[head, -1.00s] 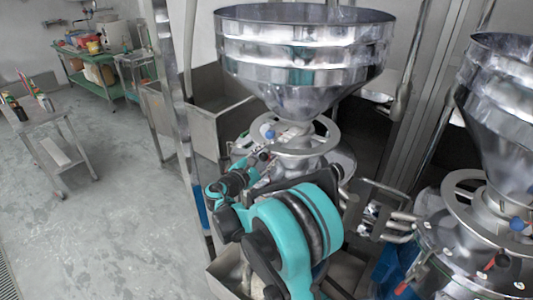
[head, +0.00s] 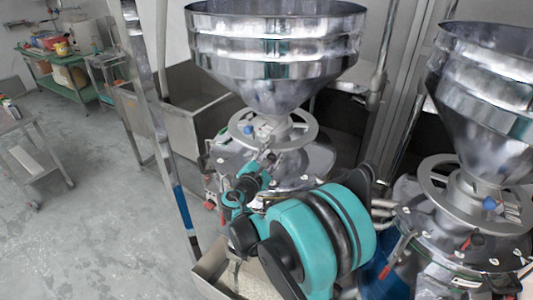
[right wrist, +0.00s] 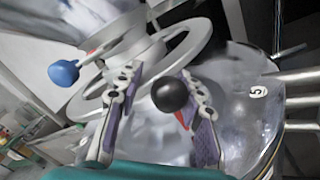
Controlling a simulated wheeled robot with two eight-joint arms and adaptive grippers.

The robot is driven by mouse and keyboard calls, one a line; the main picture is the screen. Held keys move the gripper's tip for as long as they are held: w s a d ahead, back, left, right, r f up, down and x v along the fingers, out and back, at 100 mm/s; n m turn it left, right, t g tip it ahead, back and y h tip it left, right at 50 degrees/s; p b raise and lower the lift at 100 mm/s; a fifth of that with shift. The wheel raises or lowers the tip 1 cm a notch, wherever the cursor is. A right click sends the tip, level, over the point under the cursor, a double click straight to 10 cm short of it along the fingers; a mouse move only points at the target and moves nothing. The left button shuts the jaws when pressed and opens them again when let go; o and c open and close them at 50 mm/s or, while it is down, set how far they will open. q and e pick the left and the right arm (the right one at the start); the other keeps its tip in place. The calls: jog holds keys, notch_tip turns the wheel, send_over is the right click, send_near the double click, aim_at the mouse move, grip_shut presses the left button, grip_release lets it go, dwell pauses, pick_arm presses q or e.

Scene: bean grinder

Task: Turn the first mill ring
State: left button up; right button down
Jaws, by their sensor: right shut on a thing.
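The first mill ring (head: 302,137) is a grey metal wheel around the neck below the steel hopper (head: 275,62) of the left mill. It carries a blue knob (head: 249,130), which also shows in the right wrist view (right wrist: 63,72). My right gripper (head: 264,158) is at the ring's near side, its fingertips small and partly hidden in the head view. In the right wrist view its two fingers (right wrist: 161,72) stand on either side of the ring's near rim (right wrist: 204,44). A black ball knob (right wrist: 170,94) shows between the fingers. My left gripper is out of view.
A second mill with its own hopper (head: 482,95) and ring (head: 430,178) stands at the right. A metal bin (head: 195,125) is behind the first mill on the left. A tray (head: 215,272) sits below it. Open floor (head: 95,220) lies to the left.

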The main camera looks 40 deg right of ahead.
jog(key=shift+s+d, duration=0.2)
jog(key=shift+d, duration=0.05)
jog(key=c, duration=1.2)
grip_release()
jog(key=shift+s, duration=0.1)
jog(key=shift+a, duration=0.25)
jog(key=v, duration=1.1)
jog(key=shift+s+a, duration=0.2)
jog(key=shift+s, duration=0.05)
